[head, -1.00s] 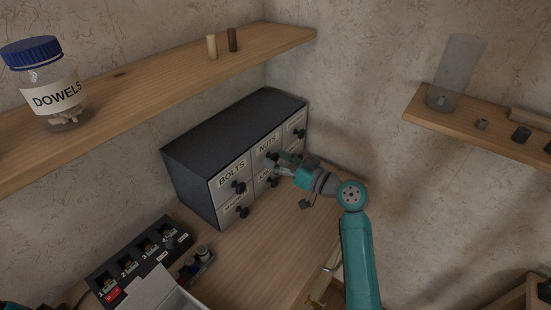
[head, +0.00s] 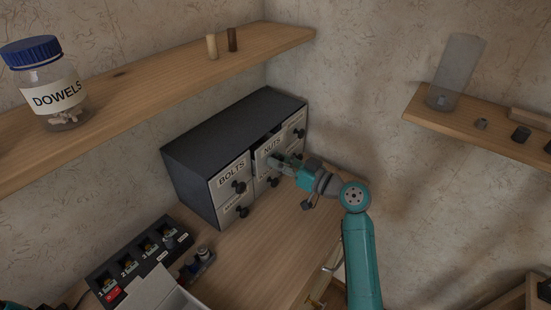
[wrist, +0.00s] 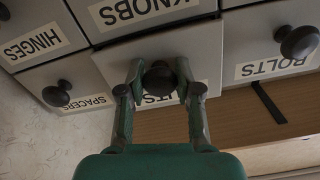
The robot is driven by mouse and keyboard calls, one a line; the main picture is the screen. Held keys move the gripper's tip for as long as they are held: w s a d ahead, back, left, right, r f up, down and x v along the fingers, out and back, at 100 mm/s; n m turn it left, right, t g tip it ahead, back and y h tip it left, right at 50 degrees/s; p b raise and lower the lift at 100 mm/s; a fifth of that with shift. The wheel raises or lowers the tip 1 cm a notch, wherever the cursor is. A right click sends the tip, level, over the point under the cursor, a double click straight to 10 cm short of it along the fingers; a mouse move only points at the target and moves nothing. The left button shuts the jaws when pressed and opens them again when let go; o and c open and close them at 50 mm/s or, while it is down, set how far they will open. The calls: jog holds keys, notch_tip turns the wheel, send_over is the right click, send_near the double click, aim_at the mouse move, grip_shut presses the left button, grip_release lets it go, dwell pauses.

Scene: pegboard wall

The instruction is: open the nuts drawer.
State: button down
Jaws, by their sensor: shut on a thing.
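The small-parts cabinet (head: 215,135) stands on the bench, with a dark body and two rows of grey, labelled drawers. The nuts drawer (head: 269,149), top middle, sticks out a little, and a dark gap shows above its front. My gripper (head: 274,160) is at the front of this drawer and hides its knob in the head view. In the wrist view, which is upside down, my gripper's two fingers (wrist: 159,72) are shut on the round black knob (wrist: 158,82). The fingers partly cover the nuts label there.
The bolts drawer (head: 231,176) is left of the nuts drawer, and the knobs drawer (wrist: 150,12) is below it. Both look closed. A black switch panel (head: 135,262) is at lower left. A shelf (head: 140,80) runs above the cabinet. Bare bench lies in front.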

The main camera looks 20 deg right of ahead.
jog(key=v, duration=0.9)
jog(key=shift+s+d, duration=0.2)
jog(key=c, duration=0.8)
grip_release()
jog(key=shift+o, duration=0.2)
jog(key=v, duration=1.2)
